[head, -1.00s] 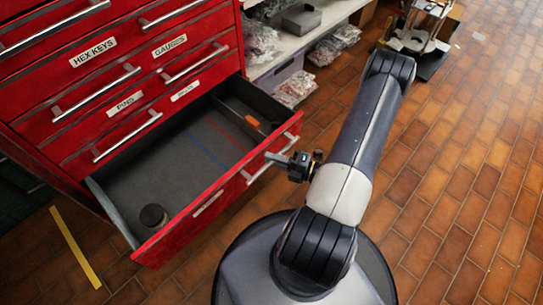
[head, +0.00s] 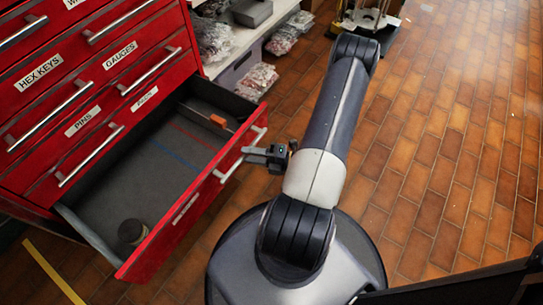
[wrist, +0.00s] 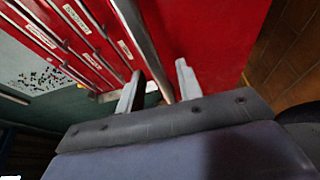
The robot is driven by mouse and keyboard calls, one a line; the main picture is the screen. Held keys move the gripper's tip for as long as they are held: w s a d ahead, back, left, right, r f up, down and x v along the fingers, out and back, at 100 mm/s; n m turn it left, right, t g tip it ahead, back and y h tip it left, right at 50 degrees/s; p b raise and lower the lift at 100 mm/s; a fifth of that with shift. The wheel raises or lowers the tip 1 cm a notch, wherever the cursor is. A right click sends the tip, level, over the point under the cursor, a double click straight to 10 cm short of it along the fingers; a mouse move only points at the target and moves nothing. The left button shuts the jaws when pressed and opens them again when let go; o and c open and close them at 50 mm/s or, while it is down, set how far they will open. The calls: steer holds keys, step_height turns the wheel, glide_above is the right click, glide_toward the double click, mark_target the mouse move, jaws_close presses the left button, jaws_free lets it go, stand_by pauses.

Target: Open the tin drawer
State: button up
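A red drawer (head: 185,209) at the bottom of the tool cabinet stands pulled well out. Its front label is too small to read. My gripper (head: 246,154) is at the drawer's silver bar handle (head: 258,136). In the wrist view the two fingers (wrist: 160,78) are apart, one on each side of a handle bar (wrist: 138,38), with gaps showing between bar and fingers.
The red cabinet (head: 75,55) holds other closed drawers labelled HEX KEYS, GAUGES and PINS. A shelf with bagged parts (head: 213,38) stands behind. The brick floor (head: 440,130) at right is clear. A dark edge (head: 465,281) shows at lower right.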

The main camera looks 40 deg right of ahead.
steer(key=p+v, duration=0.1)
steer(key=v, duration=0.7)
steer(key=shift+s+d, duration=0.25)
steer(key=shift+s, duration=0.1)
steer(key=shift+b+x, duration=0.8)
steer(key=shift+x, duration=4.7)
steer(key=shift+s, duration=0.1)
